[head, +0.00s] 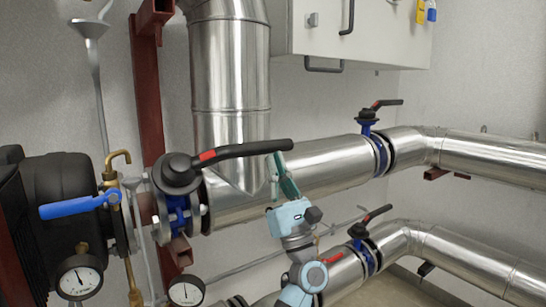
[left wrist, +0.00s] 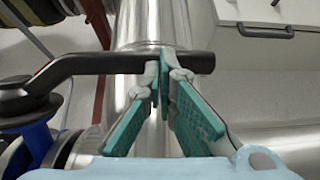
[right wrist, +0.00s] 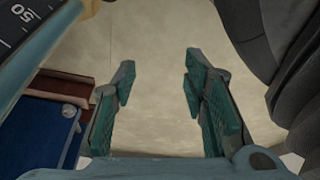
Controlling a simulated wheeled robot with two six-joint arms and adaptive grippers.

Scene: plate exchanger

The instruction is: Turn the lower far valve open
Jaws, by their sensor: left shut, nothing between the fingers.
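The lower far valve (head: 361,245) is blue with a black handle (head: 380,211) bearing a red mark; the handle points up and right, roughly along the lower pipe. My left gripper (head: 277,160) is well left of it and higher. Its fingers are shut and empty, with the tips by the end of the upper near valve's black handle (head: 240,151). In the left wrist view the fingertips (left wrist: 162,64) overlap that handle (left wrist: 110,62); I cannot tell whether they touch it. My right gripper (right wrist: 158,75) shows only in the right wrist view, open and empty over a pale floor.
The upper far valve (head: 369,122) stands above the lower one. A lower near valve handle (head: 335,257) shows partly behind my left arm. The upper pipe (head: 325,166) runs behind my left gripper. A blue lever (head: 72,207) and gauges (head: 79,278) are at left, a white cabinet (head: 385,30) above.

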